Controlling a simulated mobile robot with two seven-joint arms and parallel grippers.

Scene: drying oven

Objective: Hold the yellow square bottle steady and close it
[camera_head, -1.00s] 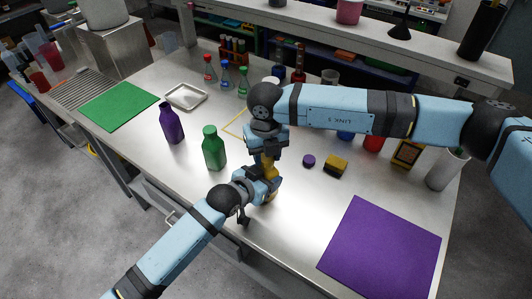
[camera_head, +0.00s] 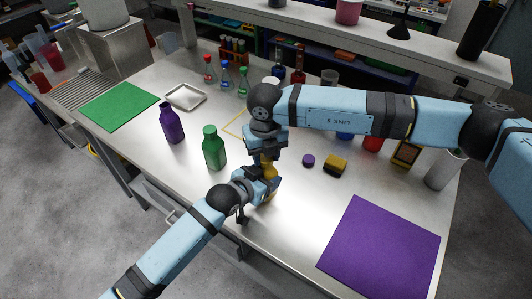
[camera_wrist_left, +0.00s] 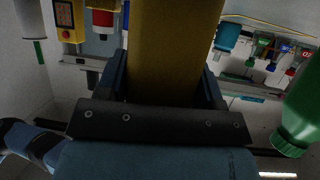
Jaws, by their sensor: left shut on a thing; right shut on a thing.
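The yellow square bottle (camera_head: 269,173) stands between my two grippers near the front middle of the bench, largely covered by them. My left gripper (camera_head: 264,182) is shut around its body from the lower left. In the left wrist view the yellow bottle (camera_wrist_left: 175,45) fills the space between the fingers. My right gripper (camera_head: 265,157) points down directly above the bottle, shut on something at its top. This looks like the bottle's cap, but the fingers hide it, and I cannot tell how it sits on the neck.
A green bottle (camera_head: 214,148) stands close left of my grippers, with a purple bottle (camera_head: 172,123) farther left. A purple cap (camera_head: 308,160) and a yellow-black block (camera_head: 336,165) lie to the right. A purple mat (camera_head: 381,248) lies front right.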

